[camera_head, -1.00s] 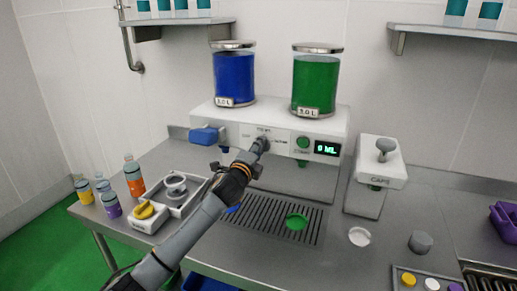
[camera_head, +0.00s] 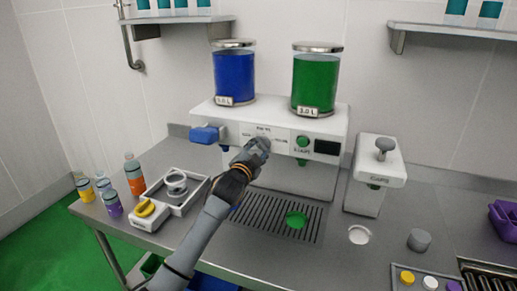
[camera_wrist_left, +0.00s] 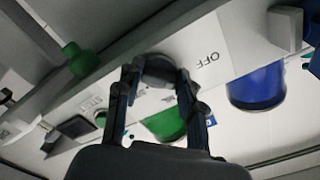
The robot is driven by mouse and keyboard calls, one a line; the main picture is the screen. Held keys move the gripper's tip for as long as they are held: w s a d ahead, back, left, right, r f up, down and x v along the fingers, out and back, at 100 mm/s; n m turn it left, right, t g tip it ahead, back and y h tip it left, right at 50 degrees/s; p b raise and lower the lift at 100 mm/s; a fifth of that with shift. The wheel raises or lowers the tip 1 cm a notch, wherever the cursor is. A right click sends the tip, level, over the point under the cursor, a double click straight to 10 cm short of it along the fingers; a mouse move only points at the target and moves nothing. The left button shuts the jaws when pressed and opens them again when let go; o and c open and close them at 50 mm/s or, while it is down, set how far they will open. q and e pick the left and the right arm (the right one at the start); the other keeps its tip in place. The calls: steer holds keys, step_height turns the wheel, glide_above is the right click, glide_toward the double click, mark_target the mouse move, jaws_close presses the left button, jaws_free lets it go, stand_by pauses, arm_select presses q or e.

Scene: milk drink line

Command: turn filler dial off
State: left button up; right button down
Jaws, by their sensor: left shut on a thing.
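The white filler machine (camera_head: 225,114) stands against the wall with a blue tank (camera_head: 234,76) and a green tank (camera_head: 315,82) on top. My left gripper (camera_head: 257,149) is at the middle of its front panel. In the left wrist view the two fingers (camera_wrist_left: 155,88) are shut around the grey filler dial (camera_wrist_left: 159,68). An "OFF" label (camera_wrist_left: 208,60) shows beside the dial there, upside down. In the head view my gripper hides most of the dial. The small display (camera_head: 327,147) on the panel is dark. My right gripper is not in view.
A blue handle (camera_head: 205,135) and a green button (camera_head: 303,142) flank the dial. A caps machine (camera_head: 380,170) stands to the right. A drip grate (camera_head: 265,219) with a green disc (camera_head: 296,220) lies below. Bottles (camera_head: 134,178) stand at the left.

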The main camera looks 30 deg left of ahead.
arm_select(q)
steer(key=shift+r+n, duration=0.15)
steer(key=shift+n, duration=1.85)
steer(key=o, duration=1.2)
steer(key=shift+w, duration=0.1)
steer(key=shift+c, duration=0.2)
steer(key=shift+f, duration=0.2)
steer(key=v, duration=1.2)
